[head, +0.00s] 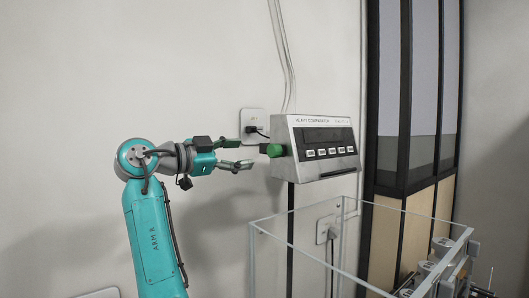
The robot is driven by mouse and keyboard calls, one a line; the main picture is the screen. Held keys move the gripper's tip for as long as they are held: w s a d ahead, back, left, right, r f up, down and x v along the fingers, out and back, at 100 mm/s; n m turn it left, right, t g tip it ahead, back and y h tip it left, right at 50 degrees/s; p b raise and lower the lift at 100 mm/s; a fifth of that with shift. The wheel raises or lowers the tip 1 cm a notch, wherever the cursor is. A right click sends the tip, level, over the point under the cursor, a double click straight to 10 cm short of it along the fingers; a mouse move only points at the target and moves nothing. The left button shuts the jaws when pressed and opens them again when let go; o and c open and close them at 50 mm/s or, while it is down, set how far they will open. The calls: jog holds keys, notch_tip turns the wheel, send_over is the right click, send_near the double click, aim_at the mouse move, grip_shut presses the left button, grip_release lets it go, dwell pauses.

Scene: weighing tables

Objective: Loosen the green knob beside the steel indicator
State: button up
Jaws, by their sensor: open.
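The steel indicator (324,147) is a box with a dark display and a row of buttons, mounted on a dark post in the middle of the head view. The green knob (274,150) sticks out from its left side. My gripper (250,154) is open, just left of the knob and pointing right at it. One finger lies above and one below the knob's level. Whether the fingertips touch the knob cannot be told from this view.
A clear glass-walled enclosure (252,232) stands below the indicator. A wall socket (251,121) with a plug is behind the gripper, and cables run up the wall. A dark-framed partition (390,150) stands to the right. Metal equipment (440,265) sits at lower right.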

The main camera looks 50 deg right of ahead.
aim_at(271, 151)
jog(key=x, duration=0.9)
jog(key=c, duration=1.1)
jog(key=shift+c, duration=0.2)
